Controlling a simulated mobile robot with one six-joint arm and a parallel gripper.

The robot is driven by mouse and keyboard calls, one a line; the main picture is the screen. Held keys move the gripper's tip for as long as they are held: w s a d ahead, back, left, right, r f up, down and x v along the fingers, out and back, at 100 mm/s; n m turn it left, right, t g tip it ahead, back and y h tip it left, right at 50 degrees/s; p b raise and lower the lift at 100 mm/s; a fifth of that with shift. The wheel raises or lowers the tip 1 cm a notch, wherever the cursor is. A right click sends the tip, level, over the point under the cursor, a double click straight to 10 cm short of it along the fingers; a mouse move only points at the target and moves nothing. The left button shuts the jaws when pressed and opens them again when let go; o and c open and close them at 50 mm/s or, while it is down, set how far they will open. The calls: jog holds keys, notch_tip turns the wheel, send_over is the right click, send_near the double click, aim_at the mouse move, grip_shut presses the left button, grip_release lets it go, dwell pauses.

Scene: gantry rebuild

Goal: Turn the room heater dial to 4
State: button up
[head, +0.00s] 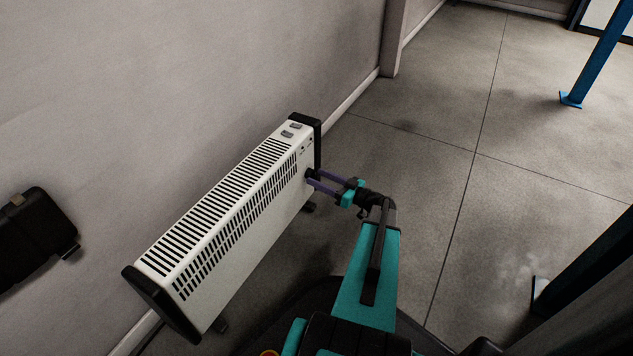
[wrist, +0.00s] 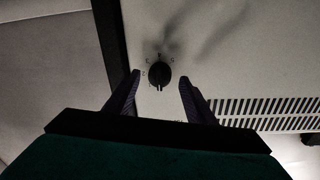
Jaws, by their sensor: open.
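The white room heater (head: 232,225) stands on the floor along the wall, with black end caps and slotted vents. In the head view the dial (head: 311,174) is at the heater's far end, partly hidden by my gripper. My gripper (head: 312,180) is open at the dial. In the wrist view my gripper's fingers (wrist: 160,77) are on either side of the dial, with a gap on both sides.
A black case (head: 35,235) is at the wall on the left. A blue post (head: 594,55) stands at the upper right, and a dark post (head: 590,265) at the lower right. The floor (head: 440,180) right of the heater is clear.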

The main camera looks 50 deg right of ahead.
jog(key=shift+w+a, duration=0.1)
jog(key=shift+w, duration=0.6)
jog(key=c, duration=1)
jog(key=shift+a, duration=0.5)
jog(key=shift+c, duration=0.2)
jog(key=shift+d, duration=0.3)
